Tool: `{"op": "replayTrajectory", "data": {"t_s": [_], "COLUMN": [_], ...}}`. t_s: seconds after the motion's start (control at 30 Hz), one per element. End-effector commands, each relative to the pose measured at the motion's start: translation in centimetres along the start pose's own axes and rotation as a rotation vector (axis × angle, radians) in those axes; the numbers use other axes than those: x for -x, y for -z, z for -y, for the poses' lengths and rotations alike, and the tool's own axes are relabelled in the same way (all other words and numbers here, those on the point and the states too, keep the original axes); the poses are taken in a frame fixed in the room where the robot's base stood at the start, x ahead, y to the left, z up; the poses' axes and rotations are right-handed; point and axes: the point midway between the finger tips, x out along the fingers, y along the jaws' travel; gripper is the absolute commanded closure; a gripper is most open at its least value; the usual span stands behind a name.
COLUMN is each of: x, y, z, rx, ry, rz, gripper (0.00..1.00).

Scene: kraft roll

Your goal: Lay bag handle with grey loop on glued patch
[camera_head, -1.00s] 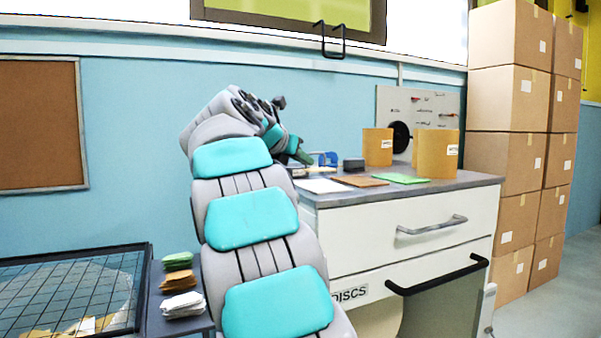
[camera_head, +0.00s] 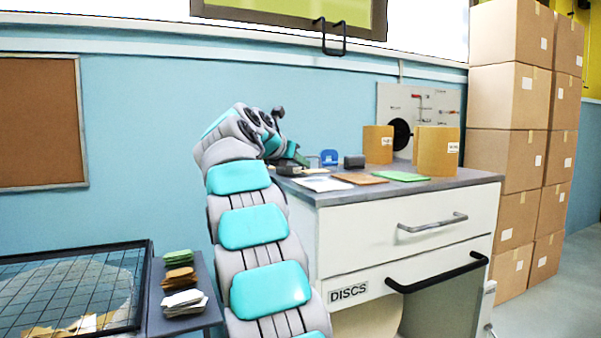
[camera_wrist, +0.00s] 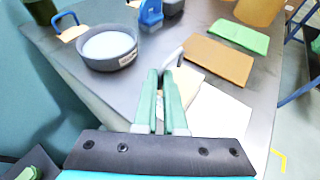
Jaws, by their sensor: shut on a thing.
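My gripper (camera_wrist: 165,92) has its green fingers close together, shut on the bag handle with the grey loop. The grey loop (camera_wrist: 175,57) shows just past the fingertips, and its tan paper base (camera_wrist: 188,83) shows beside the right finger. The handle is over or near the white flat bag (camera_wrist: 222,112); I cannot tell whether it touches. A brown bag (camera_wrist: 218,60) and a green bag (camera_wrist: 240,37) lie farther along the counter. I cannot make out a glued patch on any of them. In the head view my arm hides most of the gripper.
A grey bowl with pale contents (camera_wrist: 110,48) stands left of the fingers. A handle with a blue loop (camera_wrist: 66,20) lies beyond it. A blue holder (camera_wrist: 150,14) and a dark block (camera_head: 354,162) stand at the back. Kraft rolls (camera_head: 437,152) stand at the counter's right.

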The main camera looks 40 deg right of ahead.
Motion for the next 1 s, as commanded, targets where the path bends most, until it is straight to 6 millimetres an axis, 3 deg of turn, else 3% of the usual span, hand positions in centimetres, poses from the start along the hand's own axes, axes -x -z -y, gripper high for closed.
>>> {"op": "replayTrajectory", "data": {"t_s": [0.2, 0.63, 0.67, 0.9, 1.0], "x": [-0.8, -0.9, -0.9, -0.9, -0.9], "y": [1.9, 2.2, 2.2, 2.2, 2.2], "z": [0.1, 0.1, 0.1, 0.1, 0.1], "rx": [0.001, 0.001, 0.001, 0.000, 0.000], "ry": [0.002, 0.002, 0.002, 0.002, 0.002], "rz": [-0.004, -0.003, -0.003, -0.003, -0.003], "gripper": [1.00, 1.00, 0.89, 0.62, 0.62]}}
